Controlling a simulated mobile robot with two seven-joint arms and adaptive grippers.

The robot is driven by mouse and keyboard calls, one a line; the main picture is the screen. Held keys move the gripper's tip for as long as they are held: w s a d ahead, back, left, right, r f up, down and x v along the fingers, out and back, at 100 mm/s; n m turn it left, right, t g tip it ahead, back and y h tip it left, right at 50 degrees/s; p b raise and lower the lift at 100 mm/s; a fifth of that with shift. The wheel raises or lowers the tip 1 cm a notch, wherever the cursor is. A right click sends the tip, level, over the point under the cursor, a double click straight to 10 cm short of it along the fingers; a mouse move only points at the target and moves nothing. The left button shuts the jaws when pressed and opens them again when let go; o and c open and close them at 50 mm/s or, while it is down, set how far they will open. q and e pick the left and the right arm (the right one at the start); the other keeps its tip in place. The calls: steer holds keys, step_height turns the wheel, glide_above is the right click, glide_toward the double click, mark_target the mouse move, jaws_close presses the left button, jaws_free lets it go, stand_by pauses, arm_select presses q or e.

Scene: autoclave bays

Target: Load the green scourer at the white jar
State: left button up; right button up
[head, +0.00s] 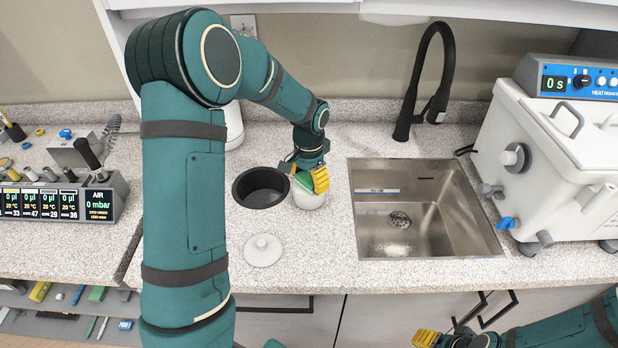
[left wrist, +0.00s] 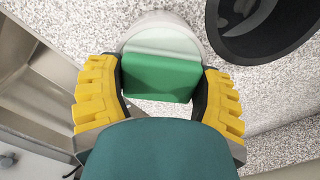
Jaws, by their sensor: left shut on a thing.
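My left gripper (head: 311,178) is shut on the green scourer (head: 302,180), right over the mouth of the white jar (head: 310,201). In the left wrist view the scourer (left wrist: 158,78) sits between the yellow fingers of the left gripper (left wrist: 160,95), with the jar (left wrist: 163,24) behind it. The scourer overlaps the jar's opening; I cannot tell how far it is inside. A round white lid with a knob (head: 263,250) lies on the counter in front of the jar. My right gripper (head: 430,339) is low at the bottom edge, away from the counter top; its jaws are unclear.
A black round bin (head: 262,188) stands just left of the jar; it also shows in the left wrist view (left wrist: 262,28). A steel sink (head: 425,210) with a black tap (head: 425,80) is to the right. A white heating unit (head: 555,160) stands beyond it.

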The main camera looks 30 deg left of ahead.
mark_target(309, 177)
arm_select(q)
steer(key=shift+r+p, duration=2.55)
steer(key=shift+r, duration=1)
